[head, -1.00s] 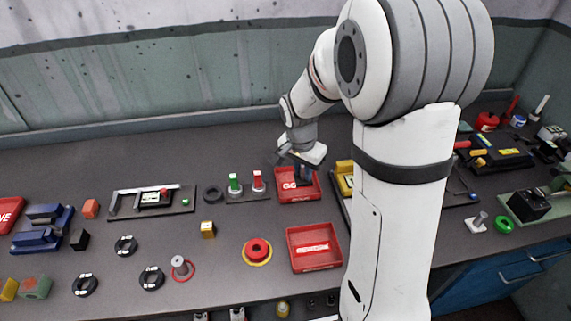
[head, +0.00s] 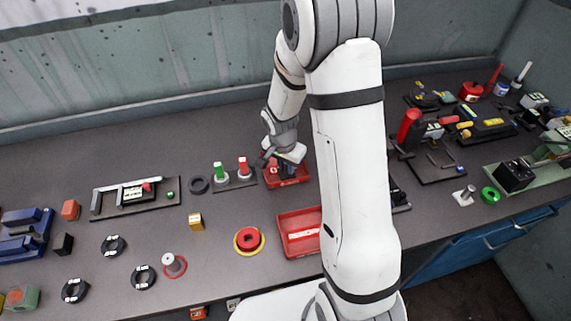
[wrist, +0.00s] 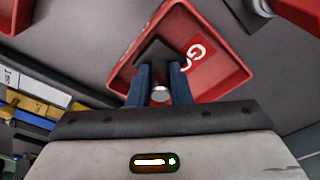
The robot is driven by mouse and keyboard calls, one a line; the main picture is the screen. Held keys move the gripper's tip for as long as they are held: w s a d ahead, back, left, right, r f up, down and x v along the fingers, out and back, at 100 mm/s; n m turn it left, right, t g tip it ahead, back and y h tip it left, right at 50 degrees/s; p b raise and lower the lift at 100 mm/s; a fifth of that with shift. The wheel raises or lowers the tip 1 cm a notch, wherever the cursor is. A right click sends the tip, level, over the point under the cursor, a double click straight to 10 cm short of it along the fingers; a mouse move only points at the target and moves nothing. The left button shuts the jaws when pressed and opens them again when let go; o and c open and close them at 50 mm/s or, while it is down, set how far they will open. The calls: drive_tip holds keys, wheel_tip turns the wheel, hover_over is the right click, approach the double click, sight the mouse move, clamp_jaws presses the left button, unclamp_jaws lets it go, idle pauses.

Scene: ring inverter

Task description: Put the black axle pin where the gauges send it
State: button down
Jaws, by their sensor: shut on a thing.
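My gripper (head: 287,170) is over the red tray marked GO (head: 302,180) at the back middle of the bench. In the wrist view its blue fingers (wrist: 159,84) are shut on the black axle pin, which shows a dark square plate (wrist: 155,50) and a round silver stem end. The plate is over the inside of the GO tray, which also shows in the wrist view (wrist: 238,72). I cannot tell whether it touches the tray floor. A green post (head: 219,171) and a red post (head: 244,168) stand left of the tray.
A red tray marked REWORK (head: 298,248) lies in front of the GO tray. A gauge plate (head: 137,193) with red and green parts is at the left. My arm hides part of the right side.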

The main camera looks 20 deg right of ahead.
drive_tip(key=shift+f, duration=0.15)
drive_tip(key=c, duration=1.8)
unclamp_jaws()
drive_tip(key=shift+f, duration=0.1)
drive_tip(key=o, duration=0.5)
